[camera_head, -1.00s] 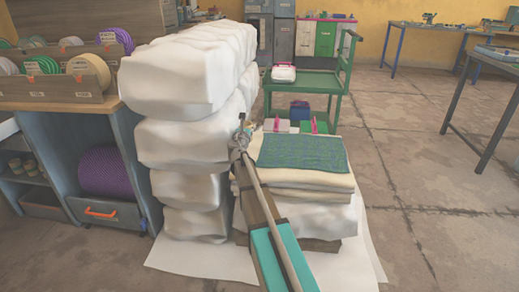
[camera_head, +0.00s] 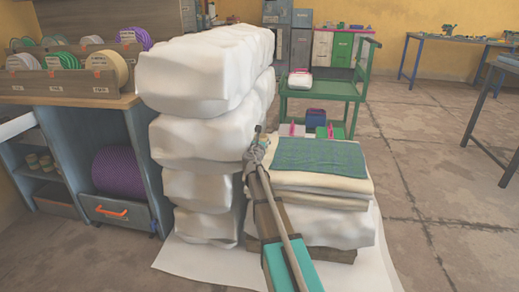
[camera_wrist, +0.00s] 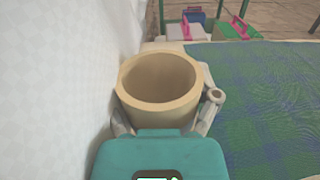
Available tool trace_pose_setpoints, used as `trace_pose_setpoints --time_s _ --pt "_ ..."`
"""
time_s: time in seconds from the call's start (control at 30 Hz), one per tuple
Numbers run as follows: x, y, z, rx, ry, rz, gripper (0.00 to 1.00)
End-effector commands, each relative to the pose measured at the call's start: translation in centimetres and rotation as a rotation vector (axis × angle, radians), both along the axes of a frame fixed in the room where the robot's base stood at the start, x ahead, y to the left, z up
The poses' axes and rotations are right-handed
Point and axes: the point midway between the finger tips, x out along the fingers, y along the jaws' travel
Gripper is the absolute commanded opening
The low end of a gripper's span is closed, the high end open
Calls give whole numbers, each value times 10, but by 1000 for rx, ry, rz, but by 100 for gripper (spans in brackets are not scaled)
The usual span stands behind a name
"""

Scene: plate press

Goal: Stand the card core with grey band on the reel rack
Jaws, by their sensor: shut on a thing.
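My gripper (camera_head: 255,153) is beside the tall white stack, over the left end of the low cloth pile. In the wrist view my gripper (camera_wrist: 165,118) is shut on a tan, hollow card core (camera_wrist: 158,109), one finger on each side. The core's open end faces the camera, and no grey band shows on the visible part. In the head view the core cannot be made out clearly at the gripper. The wooden reel rack (camera_head: 92,90) stands on the bench at the left, with coloured reels and small labels in it.
The tall stack of white wrapped bundles (camera_head: 200,85) stands between my gripper and the rack, close along the core's left side. A blue-green checked cloth (camera_head: 320,155) lies on the low pile. A green trolley (camera_head: 330,88) stands behind. Floor at the right is open.

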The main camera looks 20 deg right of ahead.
Motion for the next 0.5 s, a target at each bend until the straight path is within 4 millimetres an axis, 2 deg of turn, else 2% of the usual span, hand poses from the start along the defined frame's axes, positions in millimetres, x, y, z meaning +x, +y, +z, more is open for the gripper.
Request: trace_pose_setpoints --time_s 0.17,0.5 --pt "0 0 -4 0 0 0 32" --pt "0 0 -31 0 0 0 32"
